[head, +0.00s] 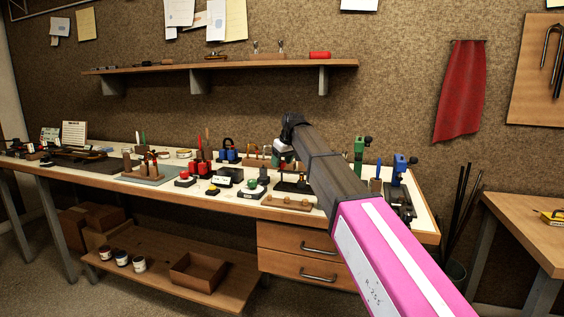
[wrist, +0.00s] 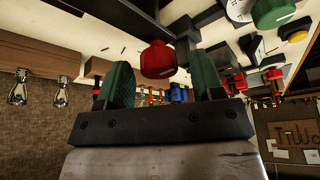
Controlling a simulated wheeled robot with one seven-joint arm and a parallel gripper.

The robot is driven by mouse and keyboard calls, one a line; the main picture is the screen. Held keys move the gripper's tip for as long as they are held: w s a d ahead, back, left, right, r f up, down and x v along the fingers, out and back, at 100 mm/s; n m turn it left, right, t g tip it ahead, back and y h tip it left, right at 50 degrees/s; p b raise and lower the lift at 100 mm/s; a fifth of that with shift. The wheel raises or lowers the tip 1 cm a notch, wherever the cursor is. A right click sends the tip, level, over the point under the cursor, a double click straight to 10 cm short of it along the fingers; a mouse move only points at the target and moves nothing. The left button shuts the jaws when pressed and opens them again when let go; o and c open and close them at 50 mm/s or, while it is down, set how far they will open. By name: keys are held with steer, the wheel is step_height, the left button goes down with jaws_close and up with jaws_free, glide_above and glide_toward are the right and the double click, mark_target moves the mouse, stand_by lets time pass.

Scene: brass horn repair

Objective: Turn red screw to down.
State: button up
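A round red knob (wrist: 158,60), which I take for the red screw, is in the middle of the wrist view. It joins a dark part above it in that picture. My gripper (wrist: 165,82) has two green fingers standing apart, one on each side of the knob in the picture. Gaps show on both sides, so it is not clamped. I cannot tell how far the knob reaches between the fingertips. In the head view my gripper (head: 283,153) points down over the bench, and the arm hides part of what is there. I cannot make out the screw in the head view.
The workbench (head: 232,202) is crowded. A red button (head: 185,175), a green button (head: 252,183) and a red fixture (head: 199,169) stand left of my gripper. Green (head: 359,146) and blue (head: 400,162) fixtures stand right of my arm. A wall shelf (head: 220,65) is above.

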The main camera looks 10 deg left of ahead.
steer(key=shift+r, duration=0.1)
steer(key=v, duration=1)
steer(key=shift+r, duration=0.3)
steer(key=shift+d, duration=0.1)
